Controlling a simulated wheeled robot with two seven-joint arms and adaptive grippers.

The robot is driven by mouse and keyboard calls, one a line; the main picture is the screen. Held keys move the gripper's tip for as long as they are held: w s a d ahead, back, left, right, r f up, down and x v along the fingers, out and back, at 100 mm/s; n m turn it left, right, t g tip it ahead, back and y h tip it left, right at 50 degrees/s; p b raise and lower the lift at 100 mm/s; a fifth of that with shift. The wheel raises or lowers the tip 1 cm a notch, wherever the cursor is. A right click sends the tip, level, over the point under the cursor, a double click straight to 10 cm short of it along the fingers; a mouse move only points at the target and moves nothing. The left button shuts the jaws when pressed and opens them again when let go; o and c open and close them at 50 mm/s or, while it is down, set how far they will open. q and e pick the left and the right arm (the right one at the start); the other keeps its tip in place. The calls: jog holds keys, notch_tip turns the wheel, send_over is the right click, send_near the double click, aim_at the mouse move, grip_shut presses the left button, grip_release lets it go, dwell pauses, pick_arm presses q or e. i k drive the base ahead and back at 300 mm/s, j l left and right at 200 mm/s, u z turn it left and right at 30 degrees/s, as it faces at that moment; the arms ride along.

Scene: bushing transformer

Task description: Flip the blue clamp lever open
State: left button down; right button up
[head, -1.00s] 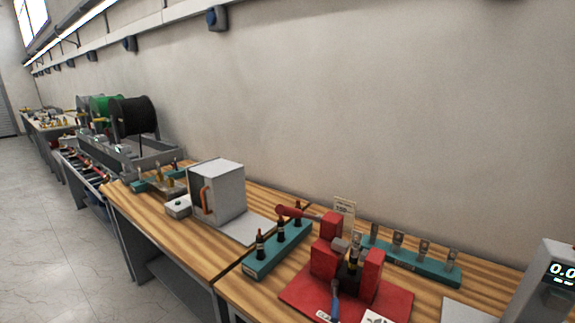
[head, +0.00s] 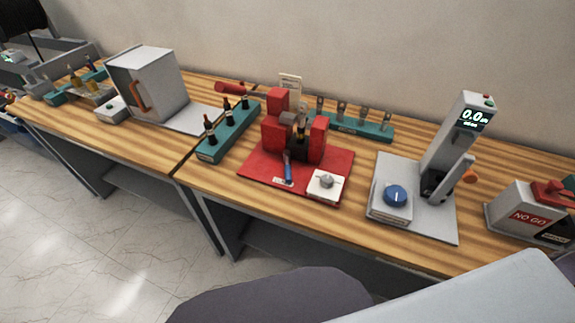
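The blue clamp lever (head: 288,170) is a small blue handle at the front of a red clamp fixture (head: 255,163). It points down toward the fixture's front edge, above a small white label. The fixture has red blocks around a dark centre with a grey cylindrical part (head: 291,118) between them. A red-handled arm (head: 230,88) sticks out at its upper left. Neither of my grippers is in the head view.
A teal rack (head: 212,152) with dark bushings stands left of the fixture, and another teal rack (head: 372,130) behind it. A gauge stand (head: 445,150) and NO GO box (head: 525,212) stand farther right.

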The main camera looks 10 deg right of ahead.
aim_at(286, 153)
jog(key=k+z, duration=0.25)
jog(key=z, duration=0.15)
jog(key=k+z, duration=0.35)
jog(key=k+l+z, duration=0.15)
jog(key=z, duration=0.25)
